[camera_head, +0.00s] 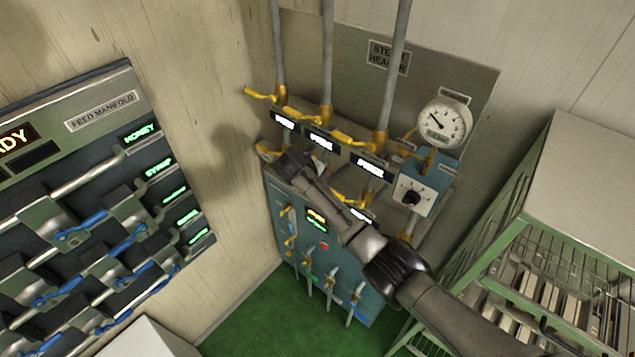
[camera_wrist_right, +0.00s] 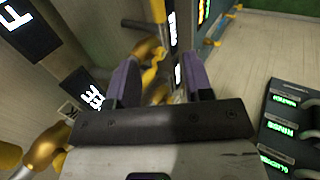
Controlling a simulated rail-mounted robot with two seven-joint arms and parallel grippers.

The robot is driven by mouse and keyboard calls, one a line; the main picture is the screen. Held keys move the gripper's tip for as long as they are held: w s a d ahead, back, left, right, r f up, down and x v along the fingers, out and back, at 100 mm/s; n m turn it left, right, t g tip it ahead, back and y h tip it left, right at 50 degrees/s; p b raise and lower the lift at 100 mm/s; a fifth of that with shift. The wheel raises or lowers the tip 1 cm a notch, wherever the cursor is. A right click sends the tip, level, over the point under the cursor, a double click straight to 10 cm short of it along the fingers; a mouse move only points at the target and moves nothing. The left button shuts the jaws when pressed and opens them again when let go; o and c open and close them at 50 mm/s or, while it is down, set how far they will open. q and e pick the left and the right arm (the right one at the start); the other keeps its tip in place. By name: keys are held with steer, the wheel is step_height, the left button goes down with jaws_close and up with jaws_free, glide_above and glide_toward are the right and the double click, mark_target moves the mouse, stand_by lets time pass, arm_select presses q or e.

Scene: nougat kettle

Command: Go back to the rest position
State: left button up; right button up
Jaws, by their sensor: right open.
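My right arm reaches in from the lower right in the head view, and its gripper (camera_head: 295,163) is in front of the steam header panel (camera_head: 455,70), among the yellow-handled valves. In the right wrist view the gripper (camera_wrist_right: 162,82) is open, with its two purple-grey fingers apart. A yellow valve handle (camera_wrist_right: 150,75) shows between and beyond the fingers; I cannot tell whether they touch it. My left gripper is not in view.
Grey vertical pipes (camera_head: 328,55), a round gauge (camera_head: 445,125) and a dial box (camera_head: 413,190) crowd the header. A blue valve panel (camera_head: 350,280) is below. The feed manifold (camera_head: 100,190) is at left, a green-framed rack (camera_head: 530,235) at right. Green floor (camera_head: 245,325) is clear.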

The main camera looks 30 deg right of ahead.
stand_by(0.3)
steer(key=w+a+r+m+t+y, duration=0.1)
steer(key=a+r+t, duration=0.2)
steer(key=r, duration=0.4)
steer(key=w+a+r+m+t+y, duration=0.1)
steer(key=a+r+t, duration=0.25)
steer(key=r, duration=0.45)
steer(key=s+a+r+t+y, duration=0.3)
steer(key=s+a+r, duration=0.15)
steer(key=s, duration=0.25)
steer(key=s+f+g, duration=0.2)
steer(key=s+f, duration=0.7)
steer(key=s, duration=0.5)
steer(key=s+d+f+g+y+p, duration=0.1)
steer(key=s+f+g, duration=0.2)
steer(key=s+f, duration=0.6)
steer(key=s+f+g, duration=0.3)
steer(key=s+f, duration=0.7)
steer(key=s, duration=0.8)
steer(key=shift+s+d+y+p, duration=0.3)
steer(key=shift+s+d+p, duration=0.05)
